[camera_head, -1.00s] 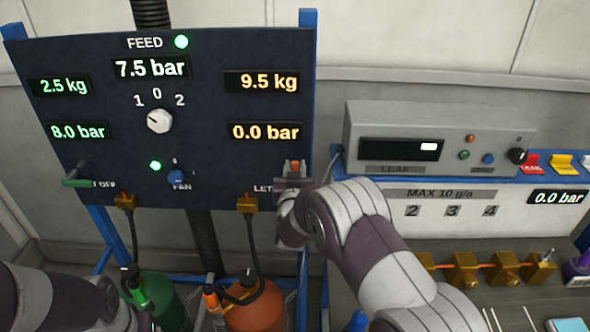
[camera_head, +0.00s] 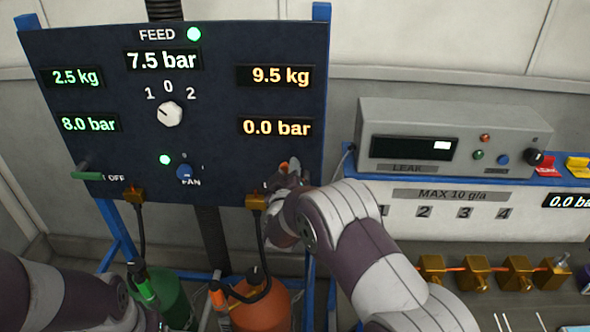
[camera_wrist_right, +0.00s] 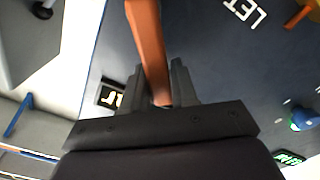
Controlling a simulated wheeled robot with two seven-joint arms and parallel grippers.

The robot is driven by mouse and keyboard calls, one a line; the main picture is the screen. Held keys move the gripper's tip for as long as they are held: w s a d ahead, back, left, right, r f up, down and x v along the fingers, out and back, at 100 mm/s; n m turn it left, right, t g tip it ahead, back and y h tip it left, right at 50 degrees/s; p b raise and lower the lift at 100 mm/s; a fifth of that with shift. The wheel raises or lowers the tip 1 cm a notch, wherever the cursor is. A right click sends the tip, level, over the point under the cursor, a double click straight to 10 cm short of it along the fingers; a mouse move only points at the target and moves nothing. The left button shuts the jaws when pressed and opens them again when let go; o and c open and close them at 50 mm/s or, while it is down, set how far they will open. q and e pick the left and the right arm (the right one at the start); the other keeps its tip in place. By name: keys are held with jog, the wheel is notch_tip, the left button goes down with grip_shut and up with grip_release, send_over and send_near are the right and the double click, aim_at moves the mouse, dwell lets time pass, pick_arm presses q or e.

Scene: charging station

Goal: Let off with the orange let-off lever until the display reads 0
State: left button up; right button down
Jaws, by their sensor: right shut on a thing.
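The orange let-off lever (camera_head: 284,167) is at the lower right of the dark blue panel (camera_head: 225,60), tilted to the left. In the right wrist view the lever (camera_wrist_right: 149,45) runs up from between my fingers. My right gripper (camera_wrist_right: 160,92) is shut on it; in the head view the gripper (camera_head: 288,178) covers the lever's lower part and most of the LET OFF label. The orange pressure display (camera_head: 277,127) reads 0.0 bar, and the orange weight display (camera_head: 275,76) above it reads 9.5 kg. My left arm shows at the bottom left; its gripper fingers are not visible.
Green displays read 2.5 kg (camera_head: 72,77) and 8.0 bar (camera_head: 88,123); the FEED display (camera_head: 163,60) reads 7.5 bar. A green lever (camera_head: 87,175) is at the panel's left. Green (camera_head: 172,295) and orange (camera_head: 265,305) cylinders stand below. A leak tester (camera_head: 450,135) stands right.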

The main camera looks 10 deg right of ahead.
jog(key=shift+w+a+f+n+b, duration=0.1)
jog(key=shift+a+f+n, duration=0.3)
jog(key=shift+f+n, duration=0.85)
jog(key=shift+w+a+f+n+b, duration=0.1)
jog(key=shift+a+f+n, duration=0.35)
jog(key=shift+n, duration=1.65)
jog(key=shift+w+a+f+n+b, duration=0.1)
jog(key=shift+a+f+n, duration=0.2)
jog(key=shift+f+n, duration=1)
jog(key=shift+r+n, duration=0.35)
jog(key=shift+n, duration=0.1)
jog(key=c, duration=1)
grip_release()
jog(key=shift+o, duration=0.2)
jog(key=shift+r, duration=0.1)
jog(key=b+v, duration=0.3)
jog(key=v, duration=1)
